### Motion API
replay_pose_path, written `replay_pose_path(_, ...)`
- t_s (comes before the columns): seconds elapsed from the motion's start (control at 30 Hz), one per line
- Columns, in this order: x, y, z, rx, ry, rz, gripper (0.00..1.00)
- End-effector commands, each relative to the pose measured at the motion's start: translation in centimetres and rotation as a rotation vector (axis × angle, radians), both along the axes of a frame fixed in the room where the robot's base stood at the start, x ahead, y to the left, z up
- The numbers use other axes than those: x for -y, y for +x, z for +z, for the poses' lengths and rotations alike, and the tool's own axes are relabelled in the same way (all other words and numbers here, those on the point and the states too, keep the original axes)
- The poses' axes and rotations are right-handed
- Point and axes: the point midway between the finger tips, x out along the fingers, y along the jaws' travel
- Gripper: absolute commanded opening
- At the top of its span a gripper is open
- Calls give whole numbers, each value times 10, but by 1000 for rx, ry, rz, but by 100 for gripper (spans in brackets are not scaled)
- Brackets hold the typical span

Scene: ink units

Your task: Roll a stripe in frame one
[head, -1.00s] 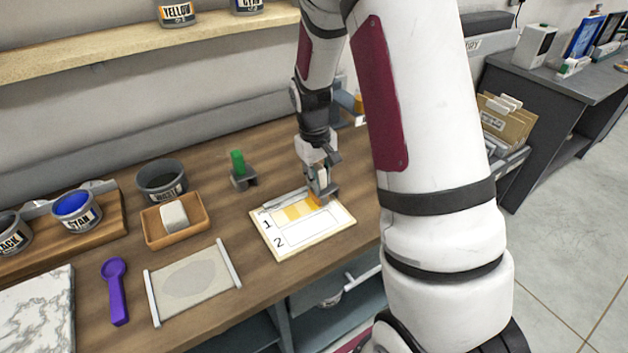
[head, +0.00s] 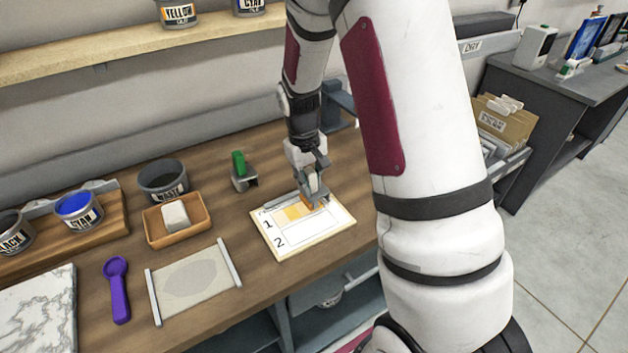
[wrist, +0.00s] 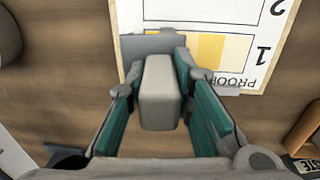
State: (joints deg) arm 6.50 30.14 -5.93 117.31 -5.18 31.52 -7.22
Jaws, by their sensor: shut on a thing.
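The proof card (head: 290,247) lies on the wooden bench, with frames marked 1 and 2; it also shows upside down in the wrist view (wrist: 218,14). Frame one (wrist: 215,48) carries pale yellow and deeper yellow bands. My gripper (head: 313,186) is low over the right part of frame one. It is shut on a pale grey block-like handle (wrist: 159,92), with a green-lined finger on each side. An orange part (head: 307,203) shows under the gripper at the card. A grey piece (wrist: 150,45) beyond the handle overlaps frame one; whether it touches the card is unclear.
A green-handled tool (head: 239,163) stands in a holder behind the card. A sponge (head: 175,215) in an orange tray, a waste pot (head: 163,180), a purple scoop (head: 117,290) and a grey-stained sheet (head: 190,282) are to the left. My arm covers the bench's right.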

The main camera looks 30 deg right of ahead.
Motion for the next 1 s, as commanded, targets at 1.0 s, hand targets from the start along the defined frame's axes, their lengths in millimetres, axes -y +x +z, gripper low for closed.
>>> replay_pose_path(1.0,-52,0,-5,0,0,2,0)
